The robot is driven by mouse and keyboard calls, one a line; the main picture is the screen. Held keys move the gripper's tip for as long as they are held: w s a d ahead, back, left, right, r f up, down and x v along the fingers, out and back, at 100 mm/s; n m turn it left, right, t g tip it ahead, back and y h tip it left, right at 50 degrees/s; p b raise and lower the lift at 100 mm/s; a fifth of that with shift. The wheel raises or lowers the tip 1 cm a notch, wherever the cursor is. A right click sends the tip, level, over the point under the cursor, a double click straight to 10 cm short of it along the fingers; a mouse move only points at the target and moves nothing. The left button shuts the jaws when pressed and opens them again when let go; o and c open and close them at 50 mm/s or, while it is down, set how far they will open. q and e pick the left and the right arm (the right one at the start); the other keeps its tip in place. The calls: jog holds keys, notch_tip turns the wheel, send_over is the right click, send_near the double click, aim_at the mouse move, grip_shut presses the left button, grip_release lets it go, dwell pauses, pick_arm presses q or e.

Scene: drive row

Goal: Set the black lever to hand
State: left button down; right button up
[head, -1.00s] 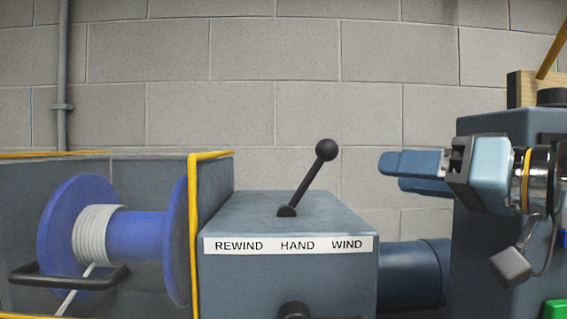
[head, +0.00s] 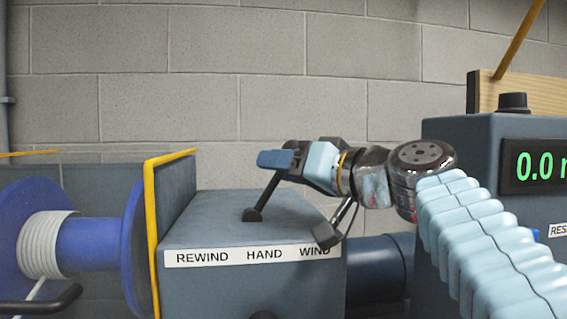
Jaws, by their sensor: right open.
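The black lever (head: 266,195) stands on top of the grey-blue gearbox housing (head: 200,228) and leans to the right, toward the WIND end. Its base sits above the HAND side of the white label (head: 240,256), which reads REWIND, HAND, WIND. My right gripper (head: 276,159) is open and points left at the height of the lever's top. It hides the lever's knob, so I cannot tell whether the knob is between the fingers or touching them. My left gripper is out of view.
A blue spool (head: 95,243) with pale cable is at the left, beside a yellow-edged guard panel (head: 152,225). A dark blue motor (head: 375,270) is behind my right arm. A cabinet (head: 450,135) with a green display stands at the right.

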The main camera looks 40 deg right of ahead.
jog(key=c, duration=0.9)
jog(key=shift+r, duration=0.15)
